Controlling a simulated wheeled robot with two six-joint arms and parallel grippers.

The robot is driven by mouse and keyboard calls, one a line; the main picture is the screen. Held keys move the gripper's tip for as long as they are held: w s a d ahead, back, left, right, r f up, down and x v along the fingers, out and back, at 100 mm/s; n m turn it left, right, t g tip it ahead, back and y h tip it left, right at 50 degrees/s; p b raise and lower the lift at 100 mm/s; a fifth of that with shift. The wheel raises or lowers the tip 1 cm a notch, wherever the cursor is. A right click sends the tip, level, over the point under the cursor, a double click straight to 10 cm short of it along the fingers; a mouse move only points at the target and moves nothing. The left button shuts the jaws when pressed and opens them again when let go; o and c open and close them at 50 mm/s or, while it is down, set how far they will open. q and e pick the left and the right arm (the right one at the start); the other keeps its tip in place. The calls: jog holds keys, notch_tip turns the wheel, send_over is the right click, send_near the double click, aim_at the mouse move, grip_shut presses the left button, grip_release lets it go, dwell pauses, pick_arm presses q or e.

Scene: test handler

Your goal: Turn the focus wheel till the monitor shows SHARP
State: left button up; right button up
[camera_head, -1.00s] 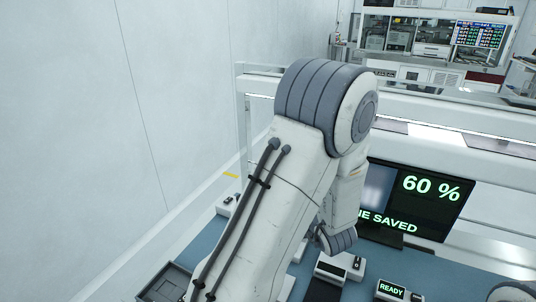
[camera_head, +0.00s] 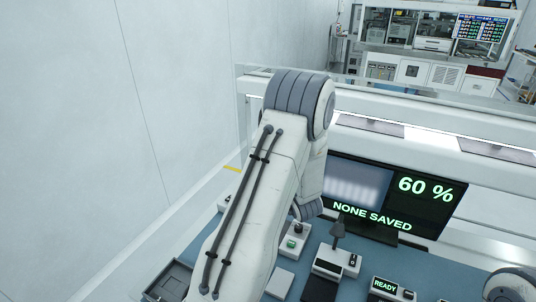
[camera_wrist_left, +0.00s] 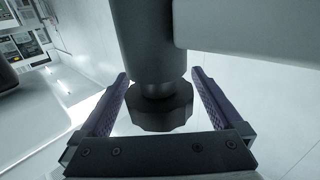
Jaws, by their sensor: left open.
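The monitor (camera_head: 438,212) in the head view reads "60 %" and "NONE SAVED". Its picture area (camera_head: 355,188) shows a blurred row of pale bars. In the left wrist view a dark faceted wheel (camera_wrist_left: 160,112), which looks like the focus wheel, sits at the end of a thick dark barrel (camera_wrist_left: 143,40). My left gripper (camera_wrist_left: 160,76) is open, with one finger on each side of the wheel and barrel. Gaps show between fingers and wheel. In the head view my left arm hides the left gripper and the wheel. My right gripper is not in view.
On the blue bench stand a small box with a green display (camera_head: 293,243), a box with a dark upright lever (camera_head: 338,238) and a "READY" box (camera_head: 384,286). A dark tray (camera_head: 168,281) lies at the front left. A white rail (camera_head: 400,108) crosses behind.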

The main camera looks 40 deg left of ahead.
pick_arm(q)
jog(key=c, duration=1.3)
jog(key=shift+g, duration=0.3)
jog(key=shift+s+n+g+y+b, duration=0.15)
jog(key=shift+n+g+y+b, duration=0.45)
jog(key=shift+n+g, duration=0.5)
jog(key=n+g, duration=0.1)
jog(key=g, duration=0.1)
jog(key=n+g, duration=0.2)
jog(key=s+n+g+b, duration=0.1)
jog(key=g, duration=0.2)
jog(key=shift+a+f+y, duration=0.1)
jog(key=shift+y, duration=0.3)
jog(key=n+g+h+b, duration=0.1)
jog(key=n+g, duration=0.1)
jog(key=g, duration=0.1)
jog(key=s+n+g+h, duration=0.1)
jog(key=n+g, duration=0.1)
jog(key=g, duration=0.1)
jog(key=shift+s+n+g+b, duration=0.15)
jog(key=shift+n+g+b, duration=0.2)
jog(key=shift+n+g, duration=0.05)
jog(key=shift+s+d+n+g+h, duration=0.15)
jog(key=shift+d+n+g+h, duration=0.1)
jog(key=shift+n+g+h, duration=0.45)
jog(key=shift+g, duration=0.3)
